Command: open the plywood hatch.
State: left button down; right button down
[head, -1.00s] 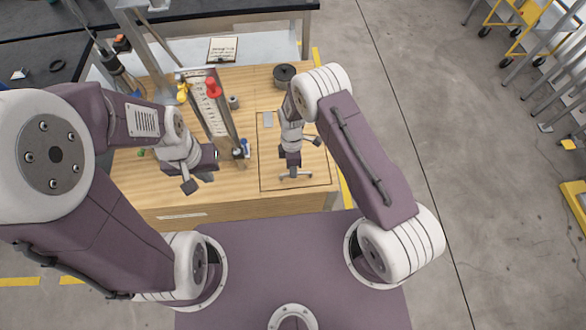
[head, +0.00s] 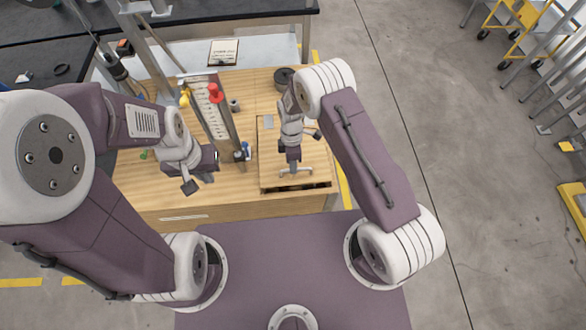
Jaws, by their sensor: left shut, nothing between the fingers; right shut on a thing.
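The plywood hatch (head: 269,152) is a panel in the right part of the wooden bench top (head: 235,190). Its front edge is raised a little, with a dark gap below it. A metal bar handle (head: 307,172) sits near that front edge. My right gripper (head: 293,166) points down over the hatch and is shut on the handle; the fingertips are small in the view. My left gripper (head: 198,182) is shut and empty, above the bench to the left of the hatch. My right arm hides part of the hatch's right side.
A dark round item (head: 284,76) lies behind the hatch. A notebook (head: 223,52) lies farther back. Open floor is at the right.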

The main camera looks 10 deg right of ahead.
jog(key=w+r+p, duration=0.2)
jog(key=w+r, duration=0.6)
jog(key=r, duration=0.5)
jog(key=shift+r, duration=0.2)
jog(key=shift+d, duration=0.1)
jog(key=c, duration=1.8)
grip_release()
jog(key=o, duration=0.3)
jog(key=shift+w+f, duration=0.15)
jog(key=shift+w, duration=0.15)
